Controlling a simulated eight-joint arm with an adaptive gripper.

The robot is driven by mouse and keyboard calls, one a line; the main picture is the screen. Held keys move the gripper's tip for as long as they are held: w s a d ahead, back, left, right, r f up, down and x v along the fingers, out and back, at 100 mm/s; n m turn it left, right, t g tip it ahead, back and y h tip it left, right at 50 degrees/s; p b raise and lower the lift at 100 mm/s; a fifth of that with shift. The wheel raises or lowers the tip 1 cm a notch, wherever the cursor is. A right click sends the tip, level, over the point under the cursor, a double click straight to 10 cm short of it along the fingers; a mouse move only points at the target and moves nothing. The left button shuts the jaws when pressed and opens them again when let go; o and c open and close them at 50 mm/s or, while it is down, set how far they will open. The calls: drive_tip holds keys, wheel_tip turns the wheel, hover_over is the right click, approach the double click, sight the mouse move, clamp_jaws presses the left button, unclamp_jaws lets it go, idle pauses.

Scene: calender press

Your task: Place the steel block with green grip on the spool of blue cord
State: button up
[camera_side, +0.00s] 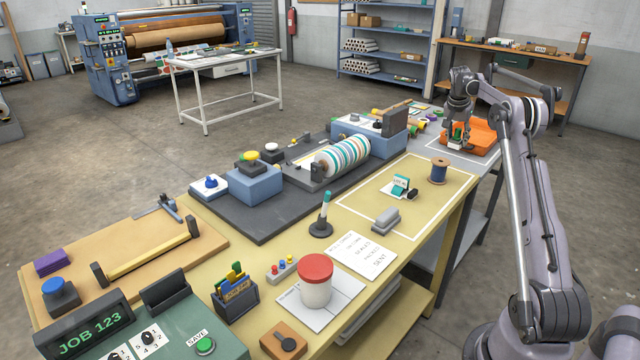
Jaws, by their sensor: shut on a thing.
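My gripper (459,123) is at the upper right, over the left part of the orange tray (487,146). It is shut on the steel block with green grip (457,133), whose green part shows between the fingers. The block is small in this view, and I cannot tell whether it touches the tray or hangs just above it. The spool of blue cord (438,171) stands upright on the yellow table, inside a white outlined area, nearer the camera than my gripper. Its top is bare.
A teal-and-white holder (400,185) and a small dark item (412,195) stand left of the spool. A grey block (385,219) lies nearer the camera. The striped roller machine (343,157) stands to the left. The outlined area around the spool has free room.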

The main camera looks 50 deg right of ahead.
drive_tip(key=w+f, duration=0.1)
drive_tip(key=w, duration=0.1)
drive_tip(key=w+f, duration=0.1)
drive_tip(key=shift+w+a+f, duration=0.1)
drive_tip(key=shift+w+f, duration=0.05)
drive_tip(key=shift+w, duration=0.2)
drive_tip(key=shift+f, duration=2)
drive_tip(key=shift+f, duration=0.1)
drive_tip(key=o, duration=1.2)
drive_tip(key=shift+o, duration=0.2)
